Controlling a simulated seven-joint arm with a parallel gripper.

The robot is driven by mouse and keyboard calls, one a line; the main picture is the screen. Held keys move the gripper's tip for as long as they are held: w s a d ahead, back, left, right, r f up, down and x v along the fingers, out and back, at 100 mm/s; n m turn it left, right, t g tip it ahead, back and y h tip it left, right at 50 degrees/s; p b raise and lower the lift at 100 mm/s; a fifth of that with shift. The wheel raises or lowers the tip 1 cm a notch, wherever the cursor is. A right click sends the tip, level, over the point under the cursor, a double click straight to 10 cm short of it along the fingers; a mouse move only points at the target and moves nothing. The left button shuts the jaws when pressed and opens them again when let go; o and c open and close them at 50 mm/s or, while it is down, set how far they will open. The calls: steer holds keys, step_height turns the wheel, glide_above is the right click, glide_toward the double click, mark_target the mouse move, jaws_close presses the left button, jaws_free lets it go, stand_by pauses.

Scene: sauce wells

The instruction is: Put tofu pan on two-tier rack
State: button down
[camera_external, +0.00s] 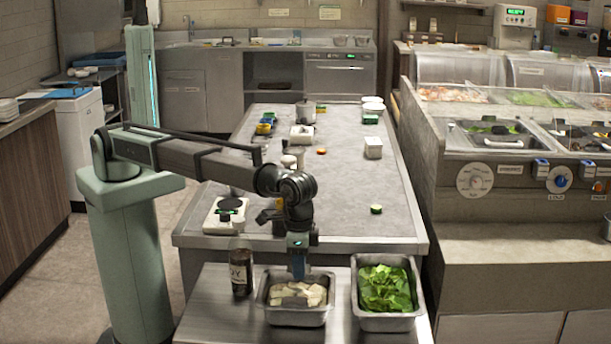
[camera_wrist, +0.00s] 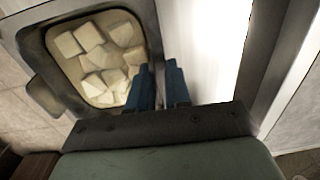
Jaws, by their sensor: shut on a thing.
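The tofu pan (camera_external: 297,318) is a steel pan with pale tofu blocks in it, at the bottom middle of the external view. It also shows at the upper left of the wrist view (camera_wrist: 33,45). My gripper (camera_external: 298,277) reaches down to the pan's far rim. In the wrist view its blue fingers (camera_wrist: 158,88) stand at the pan's right edge, with the wall between them, shut on it. The exact contact is partly hidden. I cannot make out a two-tier rack for certain in either view.
A pan of green leaves (camera_external: 388,319) stands close on the right of the tofu pan. A dark bottle (camera_external: 240,272) stands close on its left. All are on a steel counter (camera_external: 212,315). The long table (camera_external: 345,205) behind holds small items and has clear room.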

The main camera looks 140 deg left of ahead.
steer(key=shift+f, duration=0.1)
steer(key=c, duration=1.5)
jaws_free()
steer(key=shift+f, duration=0.1)
steer(key=o, duration=0.4)
step_height(320, 180, up, 12)
steer(key=shift+w+d+r, duration=0.1)
steer(key=shift+w+r, duration=0.05)
steer(key=shift+r, duration=0.05)
